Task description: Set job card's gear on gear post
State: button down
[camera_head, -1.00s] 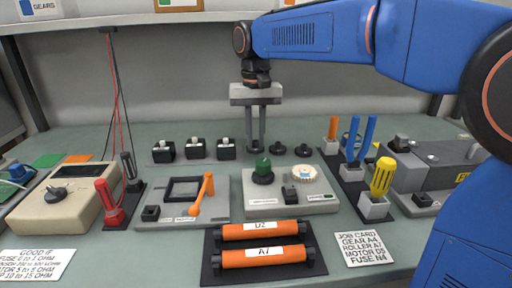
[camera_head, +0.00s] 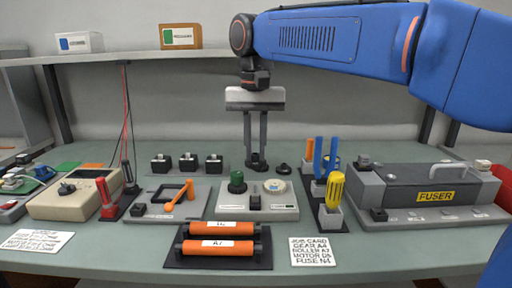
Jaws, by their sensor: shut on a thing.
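My gripper (camera_head: 256,157) points straight down behind the middle grey board, its two long fingers shut on a small black gear (camera_head: 256,166). The gear is low at the back of the bench; I cannot tell whether it touches the bench. Another black gear (camera_head: 283,169) lies just right of it. A further one is partly hidden by the tool holder. The job card (camera_head: 313,251) lies front right and reads gear A4. I cannot pick out the gear post.
Orange rollers (camera_head: 221,228) lie on a black tray in front. Black blocks (camera_head: 188,162) stand at back left. A meter (camera_head: 75,195) with probes is at far left.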

aim_at(255, 185)
jog(key=shift+f, duration=3.9)
jog(key=shift+f, duration=0.1)
jog(key=c, duration=1.6)
grip_release()
